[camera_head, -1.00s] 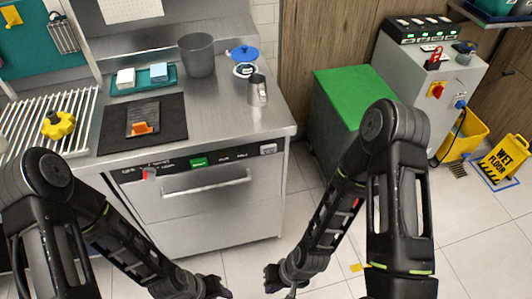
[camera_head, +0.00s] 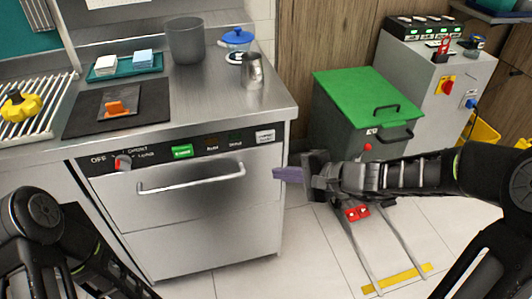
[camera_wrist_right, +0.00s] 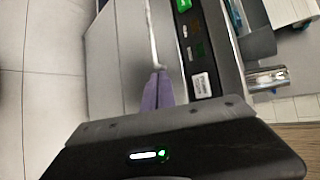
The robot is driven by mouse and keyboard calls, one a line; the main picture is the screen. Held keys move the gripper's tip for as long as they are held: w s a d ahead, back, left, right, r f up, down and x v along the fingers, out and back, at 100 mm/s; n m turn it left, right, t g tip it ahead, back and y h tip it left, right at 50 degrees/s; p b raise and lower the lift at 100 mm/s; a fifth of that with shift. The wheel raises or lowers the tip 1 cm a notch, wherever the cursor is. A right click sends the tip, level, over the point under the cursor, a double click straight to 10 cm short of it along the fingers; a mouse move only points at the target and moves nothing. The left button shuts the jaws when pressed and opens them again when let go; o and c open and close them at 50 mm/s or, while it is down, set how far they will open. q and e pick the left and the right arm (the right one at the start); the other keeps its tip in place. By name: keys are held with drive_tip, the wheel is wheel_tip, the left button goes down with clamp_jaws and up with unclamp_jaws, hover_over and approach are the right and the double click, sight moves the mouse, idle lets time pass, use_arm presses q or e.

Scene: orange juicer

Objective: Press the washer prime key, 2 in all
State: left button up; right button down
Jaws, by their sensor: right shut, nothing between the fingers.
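The washer (camera_head: 190,215) is a steel under-counter machine with a black control panel. A pale key (camera_head: 265,136) sits at the panel's right end; its lettering is too small to read, so I cannot confirm it is the prime key. It also shows in the right wrist view (camera_wrist_right: 201,85). My right gripper (camera_head: 285,174) is shut and empty, its purple fingers pointing left, below and slightly right of that key, apart from it in the picture. In the right wrist view the fingers (camera_wrist_right: 157,92) appear left of the panel. My left arm shows at lower left; its gripper is out of frame.
A green lit key (camera_head: 182,151) and a red-marked knob (camera_head: 123,163) share the panel. The door handle (camera_head: 190,178) sticks out below. A metal jug (camera_head: 252,72) stands on the counter above. A green-lidded bin (camera_head: 360,100) is behind my right arm.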

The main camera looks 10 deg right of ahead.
sight(265, 136)
drive_tip(key=shift+w+d+r+t, duration=0.15)
drive_tip(key=shift+w+r+t, duration=0.15)
drive_tip(key=shift+r, duration=0.3)
drive_tip(key=w+p, duration=0.2)
drive_tip(key=w, duration=0.6)
drive_tip(key=shift+w+a, duration=0.3)
drive_tip(key=shift+w, duration=0.05)
drive_tip(key=shift+w+f, duration=0.1)
idle(1.6)
drive_tip(key=shift+w, duration=0.3)
